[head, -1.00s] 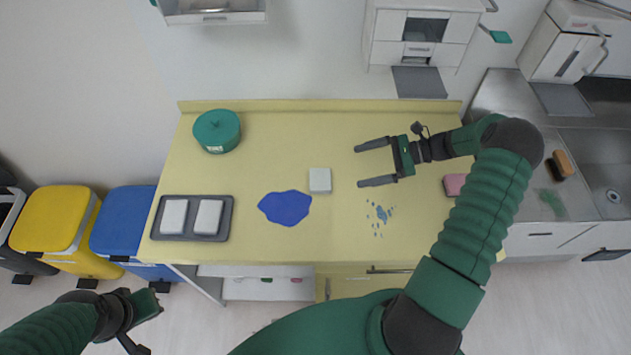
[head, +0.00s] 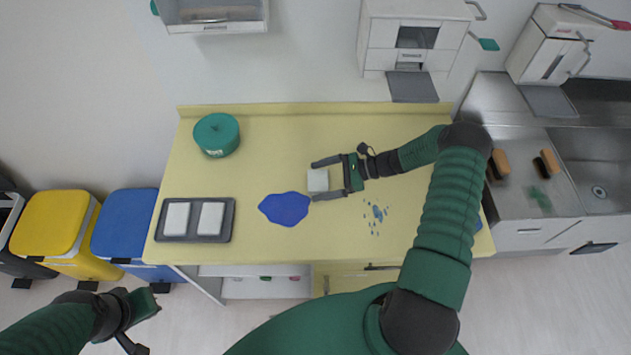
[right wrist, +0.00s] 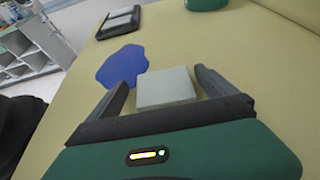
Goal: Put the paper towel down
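A small pale grey-white folded block, which looks like the paper towel (head: 317,180), lies on the yellow counter (head: 270,145) right of the blue puddle (head: 285,209). My right gripper (head: 313,181) is open, with one finger on each side of the block. In the right wrist view the paper towel (right wrist: 166,87) sits between the spread fingers, with a gap on each side. Two similar white pads lie in a dark grey tray (head: 229,230) at the counter's left. My left gripper (head: 146,305) is low at the left, away from the counter; its finger opening is unclear.
A green round pot (head: 217,135) stands at the back left. Blue splashes (head: 376,214) lie right of the puddle. A sink (head: 592,175) and brown brushes (head: 500,162) are at the right. Yellow (head: 50,222) and blue (head: 125,220) bins stand left. The counter's back middle is clear.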

